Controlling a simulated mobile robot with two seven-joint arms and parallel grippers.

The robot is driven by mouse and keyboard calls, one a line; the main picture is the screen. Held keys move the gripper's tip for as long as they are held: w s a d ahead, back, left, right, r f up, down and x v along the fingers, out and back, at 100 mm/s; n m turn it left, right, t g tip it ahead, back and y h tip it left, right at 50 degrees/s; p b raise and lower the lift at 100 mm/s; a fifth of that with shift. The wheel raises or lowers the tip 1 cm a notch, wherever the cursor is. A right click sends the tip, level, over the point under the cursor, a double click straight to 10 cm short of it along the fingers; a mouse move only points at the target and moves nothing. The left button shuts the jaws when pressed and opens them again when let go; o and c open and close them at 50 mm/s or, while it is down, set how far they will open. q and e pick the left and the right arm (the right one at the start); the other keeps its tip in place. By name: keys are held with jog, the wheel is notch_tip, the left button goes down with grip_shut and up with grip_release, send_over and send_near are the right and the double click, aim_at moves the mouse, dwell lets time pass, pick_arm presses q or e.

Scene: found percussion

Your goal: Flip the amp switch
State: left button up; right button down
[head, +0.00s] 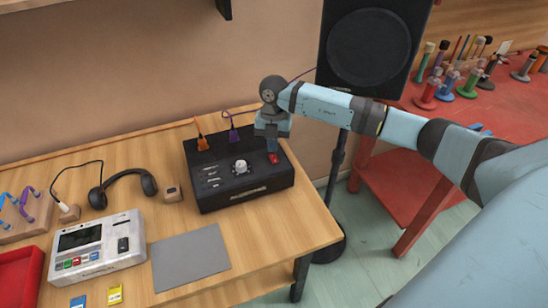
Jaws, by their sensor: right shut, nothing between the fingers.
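The amp (245,192) is a black box at the right end of the wooden table. Its top carries a silver knob (240,167), several small light marks on the left, and a red switch (273,158) near the right side. My right gripper (272,148) points down over the right part of the amp, with its tip at or just above the red switch. It is shut and holds nothing. I cannot tell whether it touches the switch, or which way the switch is set. My left gripper is not in view.
Orange (201,142) and purple (233,135) plugs stand at the amp's back edge. A black speaker (368,45) on a stand is behind my right arm. Headphones (122,185), a white device (97,246) and a grey mat (190,257) lie left of the amp. A red table (400,180) stands right.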

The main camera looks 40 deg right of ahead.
jog(key=shift+f+b, duration=0.6)
jog(key=shift+f, duration=0.6)
dwell(0.8)
jog(key=shift+r, duration=0.1)
jog(key=shift+r+p, duration=2.6)
jog(key=shift+r, duration=0.85)
